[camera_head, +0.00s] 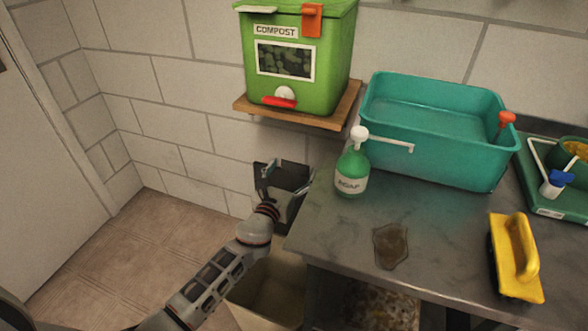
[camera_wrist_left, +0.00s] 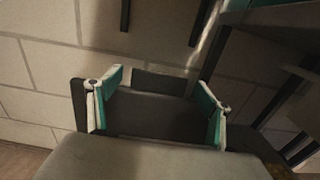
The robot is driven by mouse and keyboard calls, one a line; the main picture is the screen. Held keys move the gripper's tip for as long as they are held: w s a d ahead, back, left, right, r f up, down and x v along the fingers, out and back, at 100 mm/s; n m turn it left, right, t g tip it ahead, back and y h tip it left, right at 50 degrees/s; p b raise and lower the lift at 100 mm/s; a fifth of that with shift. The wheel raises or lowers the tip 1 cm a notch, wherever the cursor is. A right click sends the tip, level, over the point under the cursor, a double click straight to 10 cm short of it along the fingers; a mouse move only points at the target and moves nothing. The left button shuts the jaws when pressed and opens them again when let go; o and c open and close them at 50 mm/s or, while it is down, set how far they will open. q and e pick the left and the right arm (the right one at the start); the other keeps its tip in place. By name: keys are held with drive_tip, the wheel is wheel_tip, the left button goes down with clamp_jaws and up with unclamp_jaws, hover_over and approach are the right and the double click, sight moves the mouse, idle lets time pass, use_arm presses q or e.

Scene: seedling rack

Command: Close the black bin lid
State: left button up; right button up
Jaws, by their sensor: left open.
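The bin (camera_head: 268,288) stands open on the floor beside the counter, and its pale inside shows. Its black lid (camera_head: 293,175) is raised, standing up near the tiled wall. My left gripper (camera_head: 267,178) is at the lid's left part, in front of it. In the left wrist view my left gripper (camera_wrist_left: 158,98) has its two fingers wide apart, with the dark lid (camera_wrist_left: 160,108) behind and between them. I cannot tell whether the fingers touch the lid. My right gripper is not in view.
The metal counter (camera_head: 345,225) borders the bin on the right and holds a soap bottle (camera_head: 352,175), a teal tub (camera_head: 430,150) and a yellow brush (camera_head: 515,260). A green compost box (camera_head: 335,60) sits on a wooden shelf (camera_head: 338,117) above. The floor (camera_head: 110,245) at left is clear.

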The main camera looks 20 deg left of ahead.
use_arm(q)
drive_tip(key=shift+w, duration=0.45)
